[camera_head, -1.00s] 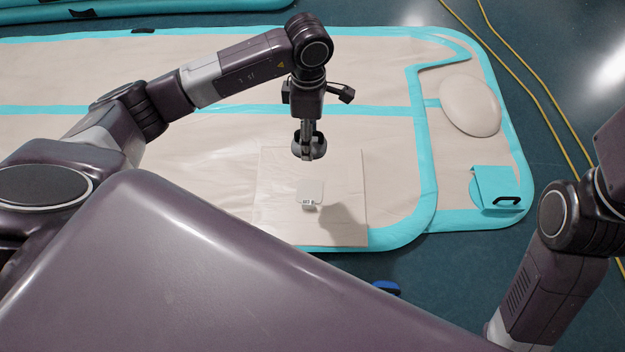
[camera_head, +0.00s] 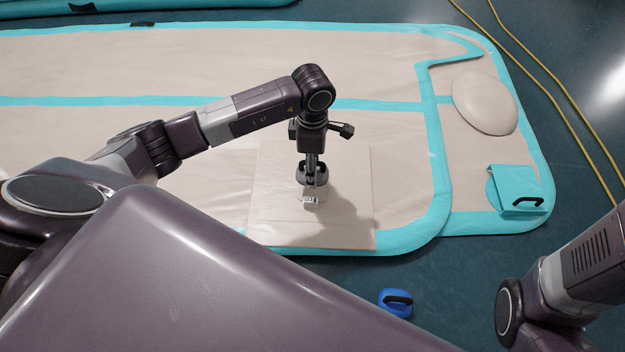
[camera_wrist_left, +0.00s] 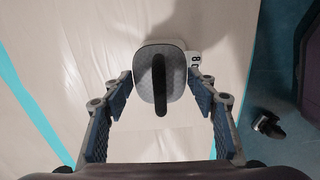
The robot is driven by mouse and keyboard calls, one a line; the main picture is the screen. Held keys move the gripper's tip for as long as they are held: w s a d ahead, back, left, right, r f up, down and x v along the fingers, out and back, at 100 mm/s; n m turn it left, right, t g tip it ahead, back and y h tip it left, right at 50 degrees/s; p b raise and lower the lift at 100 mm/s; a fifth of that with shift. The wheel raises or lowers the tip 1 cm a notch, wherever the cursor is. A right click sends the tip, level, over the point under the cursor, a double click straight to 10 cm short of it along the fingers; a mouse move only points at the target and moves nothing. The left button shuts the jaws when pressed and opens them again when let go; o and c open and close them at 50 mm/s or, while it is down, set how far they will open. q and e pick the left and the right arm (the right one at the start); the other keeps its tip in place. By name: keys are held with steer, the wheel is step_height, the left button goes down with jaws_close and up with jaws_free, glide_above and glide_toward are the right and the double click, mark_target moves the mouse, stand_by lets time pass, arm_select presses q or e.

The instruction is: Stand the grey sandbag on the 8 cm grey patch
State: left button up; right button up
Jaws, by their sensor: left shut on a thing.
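The grey sandbag (camera_wrist_left: 174,68), with a dark handle on top, sits between the fingers of my left gripper (camera_wrist_left: 160,80) in the left wrist view. In the head view my left gripper (camera_head: 313,178) points down and holds the bag (camera_head: 301,178) over the light grey patch. The patch's number label (camera_head: 311,201) shows below the bag, and a corner of the patch (camera_wrist_left: 192,47) shows beside it in the wrist view. Most of the patch is hidden; I cannot tell whether the bag touches it. My right gripper is out of view.
The patch lies on a square beige panel (camera_head: 270,215) on the beige track (camera_head: 390,150) with teal edging. A blue bag (camera_head: 395,302) with a black handle lies on the dark floor. A teal bag (camera_head: 515,188) and a beige oval mound (camera_head: 485,100) are at the right.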

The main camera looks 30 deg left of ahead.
arm_select(q)
steer(key=shift+f+b, duration=1.35)
steer(key=shift+f, duration=0.9)
steer(key=o, duration=1.7)
steer(key=shift+f, duration=0.1)
